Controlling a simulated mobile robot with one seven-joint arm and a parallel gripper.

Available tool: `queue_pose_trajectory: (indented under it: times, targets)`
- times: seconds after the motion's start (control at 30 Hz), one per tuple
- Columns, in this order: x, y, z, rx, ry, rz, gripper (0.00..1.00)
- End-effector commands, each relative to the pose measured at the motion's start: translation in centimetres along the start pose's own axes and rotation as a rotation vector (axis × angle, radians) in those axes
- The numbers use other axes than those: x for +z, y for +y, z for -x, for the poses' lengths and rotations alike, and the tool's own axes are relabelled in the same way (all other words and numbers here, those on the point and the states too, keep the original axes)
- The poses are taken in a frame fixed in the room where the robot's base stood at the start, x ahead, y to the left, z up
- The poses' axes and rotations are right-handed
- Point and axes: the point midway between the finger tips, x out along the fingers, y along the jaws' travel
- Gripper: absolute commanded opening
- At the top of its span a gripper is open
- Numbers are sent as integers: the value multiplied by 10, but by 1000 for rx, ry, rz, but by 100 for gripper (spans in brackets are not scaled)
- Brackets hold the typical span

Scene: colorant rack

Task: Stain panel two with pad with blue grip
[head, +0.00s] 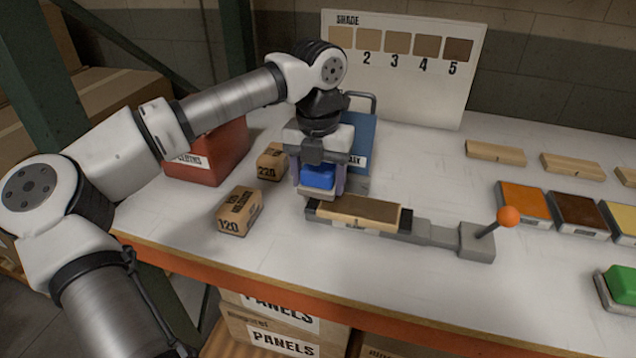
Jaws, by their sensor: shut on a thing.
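My gripper (318,168) points down and is shut on the blue grip (318,180) of a pad, one finger on each side. The pad is at the left end of the wooden panel (358,209) in the grey holder (424,232); I cannot tell whether it touches the panel. The panel's top is mostly brown, with paler wood along its front and left end. No number is readable on it, so I cannot tell whether it is panel two. Three pale panels, among them one at the left (495,152) and one in the middle (571,166), lie at the back right.
The holder has an orange-knobbed lever (508,217). Orange (524,202), dark brown (579,211) and yellow (622,218) trays and a green-grip pad (622,285) are at right. Boxes marked 120 (238,211) and 220 (271,162), a red bin (222,150) and a shade board (402,75) stand around.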

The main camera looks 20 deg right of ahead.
Motion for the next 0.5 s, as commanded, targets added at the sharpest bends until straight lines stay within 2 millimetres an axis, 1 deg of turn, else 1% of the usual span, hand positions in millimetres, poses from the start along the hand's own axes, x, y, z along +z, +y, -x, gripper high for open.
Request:
queue_pose_trajectory:
  times: [0.03,0.5]
  targets:
    - [0,-1,6,0,3,-3,42]
    - [1,-4,49,0,3,-10,42]
